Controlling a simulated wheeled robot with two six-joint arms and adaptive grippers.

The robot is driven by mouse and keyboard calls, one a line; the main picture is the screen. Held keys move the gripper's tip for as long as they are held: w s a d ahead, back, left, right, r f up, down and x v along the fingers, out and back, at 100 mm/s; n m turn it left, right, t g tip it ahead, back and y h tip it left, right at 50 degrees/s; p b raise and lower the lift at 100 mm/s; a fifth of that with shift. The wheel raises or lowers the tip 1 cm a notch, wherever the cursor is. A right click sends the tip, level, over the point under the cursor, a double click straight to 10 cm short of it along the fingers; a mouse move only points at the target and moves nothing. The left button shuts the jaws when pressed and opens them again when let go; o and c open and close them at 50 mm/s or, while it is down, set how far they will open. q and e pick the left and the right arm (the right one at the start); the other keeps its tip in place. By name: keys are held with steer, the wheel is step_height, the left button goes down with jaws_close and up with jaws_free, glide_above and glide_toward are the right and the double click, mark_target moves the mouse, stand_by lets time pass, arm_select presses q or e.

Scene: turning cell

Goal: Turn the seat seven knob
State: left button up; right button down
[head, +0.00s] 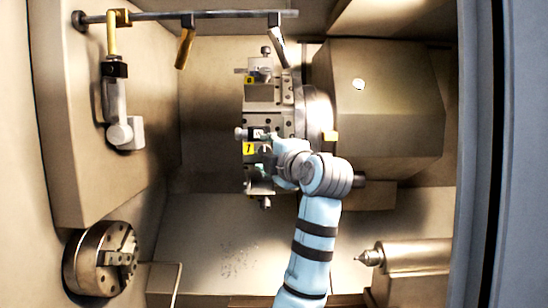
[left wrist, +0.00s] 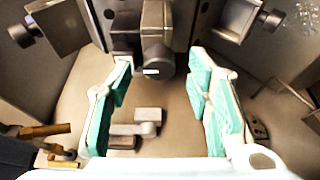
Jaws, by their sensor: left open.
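The seat seven knob (head: 239,133) sticks out to the left from the tool turret (head: 286,113), just above a yellow label (head: 248,149) marked 7. My left gripper (head: 268,146) is at the turret face close to this seat, and its fingers are small and partly merged with the turret there. In the left wrist view my left gripper (left wrist: 160,64) is open, with teal pads wide apart. A grey knob (left wrist: 158,58) on a dark block shows between the two fingertips, with visible gaps on both sides. I cannot tell how far it is in depth.
Other seat knobs show at the top (head: 266,50) and bottom (head: 266,203) of the turret. A bar (head: 220,14) with yellow-handled hooks hangs upper left, above a grey jointed arm (head: 118,105). A chuck (head: 100,260) stands lower left and a pointed tailstock (head: 400,257) lower right.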

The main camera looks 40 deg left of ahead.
arm_select(q)
steer(key=v, duration=1.1)
steer(key=shift+s, duration=0.15)
